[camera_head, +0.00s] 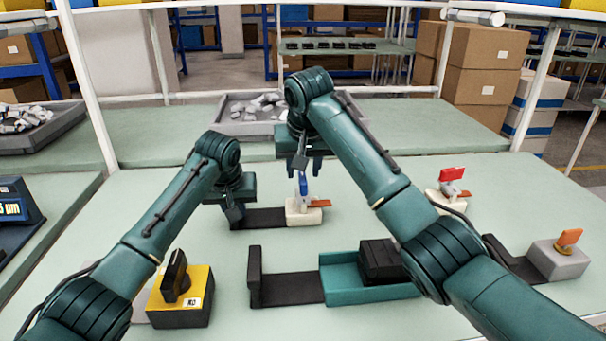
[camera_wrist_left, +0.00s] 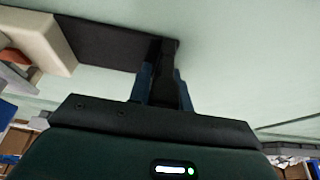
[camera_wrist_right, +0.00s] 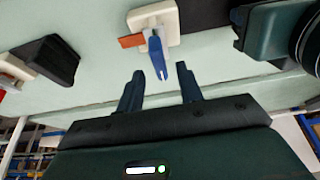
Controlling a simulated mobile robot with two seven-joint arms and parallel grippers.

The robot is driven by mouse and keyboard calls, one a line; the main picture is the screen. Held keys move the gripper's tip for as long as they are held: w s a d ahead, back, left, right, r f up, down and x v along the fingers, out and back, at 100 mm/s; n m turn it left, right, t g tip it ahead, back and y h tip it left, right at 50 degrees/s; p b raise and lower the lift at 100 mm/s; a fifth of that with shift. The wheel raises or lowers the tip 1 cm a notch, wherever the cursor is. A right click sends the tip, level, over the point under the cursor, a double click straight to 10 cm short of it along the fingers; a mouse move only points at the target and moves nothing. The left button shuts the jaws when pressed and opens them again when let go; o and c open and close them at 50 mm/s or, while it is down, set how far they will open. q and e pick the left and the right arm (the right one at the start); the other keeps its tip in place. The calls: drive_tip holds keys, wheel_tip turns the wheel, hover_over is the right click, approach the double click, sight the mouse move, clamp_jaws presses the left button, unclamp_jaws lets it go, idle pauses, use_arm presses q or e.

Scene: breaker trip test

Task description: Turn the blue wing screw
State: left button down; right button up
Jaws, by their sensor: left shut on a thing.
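The blue wing screw (camera_head: 303,184) stands upright on a cream block (camera_head: 304,216) with an orange tab (camera_head: 320,202). It also shows in the right wrist view (camera_wrist_right: 157,56). A black base plate (camera_head: 262,219) runs left from the block to a black upright end piece (camera_wrist_left: 163,75). My left gripper (camera_head: 235,212) is shut on that end piece. My right gripper (camera_head: 308,172) is open and empty, close to the blue wing screw; in the right wrist view (camera_wrist_right: 158,82) the screw lies just beyond the fingertips, roughly in line with the gap.
A red-topped cream block (camera_head: 449,197) and a grey block with an orange wing (camera_head: 565,250) stand at the right. A teal tray with a black block (camera_head: 380,262) lies in front. A yellow box with a black knob (camera_head: 182,292) is front left. Grey bins stand behind.

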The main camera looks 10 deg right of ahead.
drive_tip(key=v, duration=0.9)
use_arm(q)
drive_tip(key=c, duration=1.2)
unclamp_jaws()
drive_tip(key=shift+r, duration=0.1)
